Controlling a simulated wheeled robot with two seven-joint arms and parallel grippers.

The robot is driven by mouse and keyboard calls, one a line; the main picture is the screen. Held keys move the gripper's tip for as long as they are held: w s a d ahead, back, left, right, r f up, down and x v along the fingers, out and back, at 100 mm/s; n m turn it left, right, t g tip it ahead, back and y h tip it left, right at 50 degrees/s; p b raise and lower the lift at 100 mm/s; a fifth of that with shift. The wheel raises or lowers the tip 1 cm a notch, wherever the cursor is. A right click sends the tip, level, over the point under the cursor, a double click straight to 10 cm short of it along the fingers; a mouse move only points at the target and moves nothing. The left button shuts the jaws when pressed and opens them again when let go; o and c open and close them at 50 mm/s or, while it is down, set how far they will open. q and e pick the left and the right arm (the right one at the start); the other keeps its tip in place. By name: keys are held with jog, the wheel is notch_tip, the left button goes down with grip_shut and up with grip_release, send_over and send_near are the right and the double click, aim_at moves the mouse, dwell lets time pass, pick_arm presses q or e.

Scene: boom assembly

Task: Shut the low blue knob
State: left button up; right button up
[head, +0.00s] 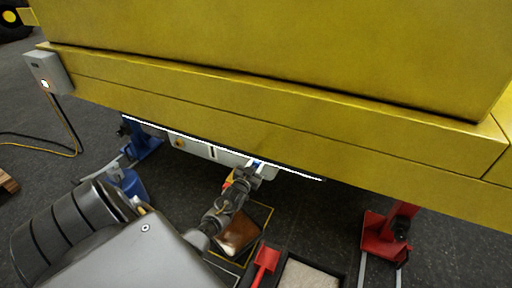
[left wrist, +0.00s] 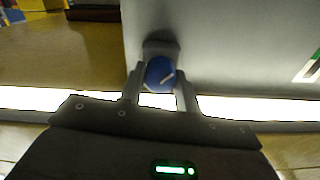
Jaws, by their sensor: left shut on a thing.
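The low blue knob (left wrist: 161,73) is round with a pale mark on its face, in the upper middle of the left wrist view. It sits on a grey panel (left wrist: 225,45). My left gripper (left wrist: 161,85) has one finger on each side of the knob and is shut on it. In the head view my left gripper (head: 255,168) reaches up to the underside of the yellow boom (head: 270,120), at the grey panel strip (head: 200,149). The knob is hard to make out there. My right gripper is not in view.
A grey box with a lit button (head: 47,72) hangs at the boom's left end, with a cable. A red stand (head: 385,235) is on the floor at right. A red tool (head: 264,262) and a tray (head: 308,274) lie below. A bright light strip (left wrist: 240,107) crosses the wrist view.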

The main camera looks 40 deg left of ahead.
pick_arm(q)
jog(key=o, duration=1)
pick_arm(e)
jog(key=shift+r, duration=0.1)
pick_arm(q)
jog(key=shift+s+d, duration=0.1)
jog(key=shift+s, duration=0.25)
jog(key=p+v, duration=0.2)
jog(key=v, duration=0.8)
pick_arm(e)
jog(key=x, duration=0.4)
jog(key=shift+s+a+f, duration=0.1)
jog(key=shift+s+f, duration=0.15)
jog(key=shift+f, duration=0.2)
pick_arm(q)
jog(key=shift+f, duration=0.1)
